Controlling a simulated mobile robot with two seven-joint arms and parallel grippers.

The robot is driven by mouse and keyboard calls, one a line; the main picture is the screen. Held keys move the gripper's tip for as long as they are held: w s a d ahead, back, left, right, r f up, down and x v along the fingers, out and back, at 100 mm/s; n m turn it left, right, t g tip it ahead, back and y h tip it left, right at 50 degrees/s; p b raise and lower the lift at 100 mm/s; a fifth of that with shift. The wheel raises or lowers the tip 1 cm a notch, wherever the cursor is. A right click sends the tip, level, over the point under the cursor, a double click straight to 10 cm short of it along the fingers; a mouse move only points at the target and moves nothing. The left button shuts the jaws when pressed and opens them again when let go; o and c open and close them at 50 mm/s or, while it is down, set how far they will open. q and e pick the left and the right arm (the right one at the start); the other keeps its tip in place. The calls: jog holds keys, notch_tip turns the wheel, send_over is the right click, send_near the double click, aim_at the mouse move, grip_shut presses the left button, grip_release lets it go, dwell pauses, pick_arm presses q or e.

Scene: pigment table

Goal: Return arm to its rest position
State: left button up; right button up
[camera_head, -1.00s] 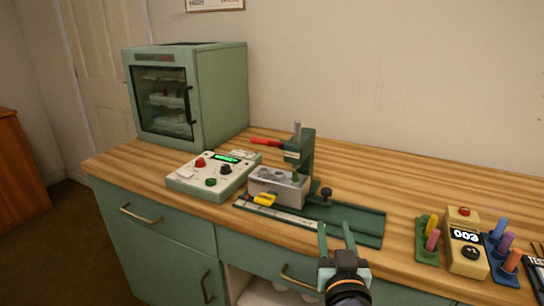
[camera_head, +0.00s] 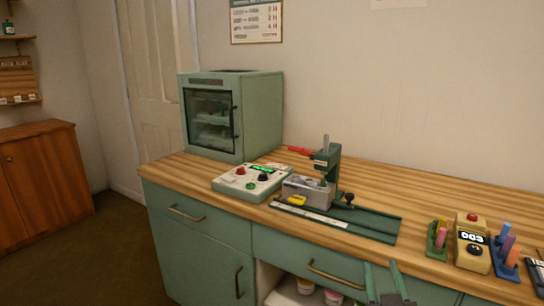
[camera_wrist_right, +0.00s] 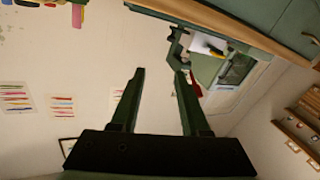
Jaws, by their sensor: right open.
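My right gripper (camera_head: 384,280) shows at the bottom edge of the head view, in front of the bench's front edge and below the green press (camera_head: 326,165). Its two fingers stand apart with nothing between them. The right wrist view also shows the open, empty fingers (camera_wrist_right: 157,85), with the room appearing upside down behind them. Most of the right arm is cut off below the head view. My left gripper is in neither view.
The wooden bench (camera_head: 420,185) holds a green cabinet oven (camera_head: 262,115), a control box (camera_head: 240,190), a long green rail (camera_head: 365,226), a yellow counter (camera_head: 472,240) and racks of coloured sticks. A wooden cupboard (camera_head: 45,180) stands at left. An open shelf below holds jars.

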jog(key=d+n, duration=0.3)
jog(key=d, duration=0.2)
jog(key=s+f+n+g+y, duration=0.2)
jog(key=s+f+g, duration=0.15)
jog(key=f, duration=1.05)
jog(key=s+a+f+n+g+y, duration=0.25)
jog(key=s+f+g, duration=0.45)
jog(key=s+f, duration=1.15)
jog(key=a+r+m+t+y, duration=0.1)
jog(key=a+m+y, duration=0.1)
jog(key=a+m, duration=0.5)
pick_arm(q)
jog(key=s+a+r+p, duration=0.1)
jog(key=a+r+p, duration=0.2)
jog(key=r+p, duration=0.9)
jog(key=p, duration=0.4)
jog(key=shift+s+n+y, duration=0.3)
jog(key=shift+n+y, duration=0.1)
pick_arm(e)
notch_tip(320, 180, up, 13)
jog(key=h, duration=0.1)
jog(key=shift+s+d+f+n+t, duration=0.2)
jog(key=shift+s+n+t, duration=0.15)
jog(key=shift+n, duration=0.1)
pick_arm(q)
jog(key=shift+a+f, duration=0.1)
